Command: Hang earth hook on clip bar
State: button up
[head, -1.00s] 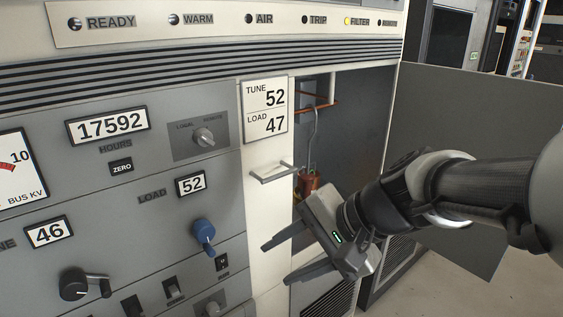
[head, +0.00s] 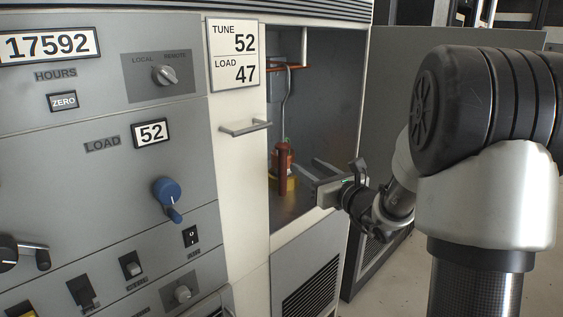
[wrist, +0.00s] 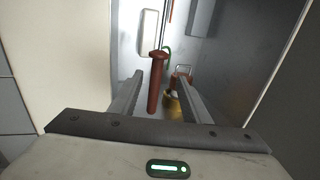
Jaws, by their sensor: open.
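The earth hook has a red-brown handle (head: 283,168) that hangs upright inside the open cabinet, with a thin grey rod (head: 285,115) rising from it. The rod's top reaches an orange copper bar (head: 292,67); whether they touch is unclear. A small grey bar (head: 246,128) stands out from the white post left of the opening and looks like the clip bar; nothing hangs on it. My gripper (head: 305,175) is open at the cabinet opening, right of the handle. In the wrist view, the handle (wrist: 157,84) shows between the open fingers (wrist: 160,80), apart from both.
A yellow object (wrist: 172,104) with a red part stands behind the handle near the cabinet floor. The white post (wrist: 75,60) is close on the left of my gripper in the wrist view. A grey open door (head: 395,110) stands right of the opening.

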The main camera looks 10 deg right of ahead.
aim_at(285, 154)
jog(key=x, duration=0.6)
jog(key=shift+s+a, duration=0.1)
jog(key=b+x, duration=0.1)
jog(key=x, duration=0.4)
jog(key=shift+a+f, duration=0.2)
grip_shut()
